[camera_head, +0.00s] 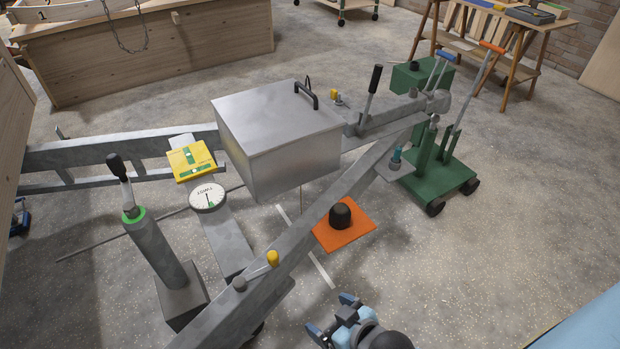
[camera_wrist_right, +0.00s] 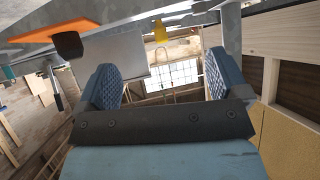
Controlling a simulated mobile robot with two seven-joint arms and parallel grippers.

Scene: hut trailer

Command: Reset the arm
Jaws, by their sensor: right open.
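My right gripper (camera_head: 333,317) is at the bottom middle of the head view, low in front of the grey trailer frame. Its two blue padded fingers stand wide apart in the right wrist view (camera_wrist_right: 160,82), with nothing between them. The wrist view appears tilted, with the trailer frame across its top. The frame's near beam (camera_head: 305,225) runs diagonally behind the gripper, apart from it. My left gripper is not in view.
A yellow-knobbed pin (camera_head: 272,258) stands on the near beam. An orange plate (camera_head: 353,228) with a black knob sits beside the beam. A metal box (camera_head: 276,128), a jockey post (camera_head: 150,240) and a green wheeled jack (camera_head: 436,178) stand around.

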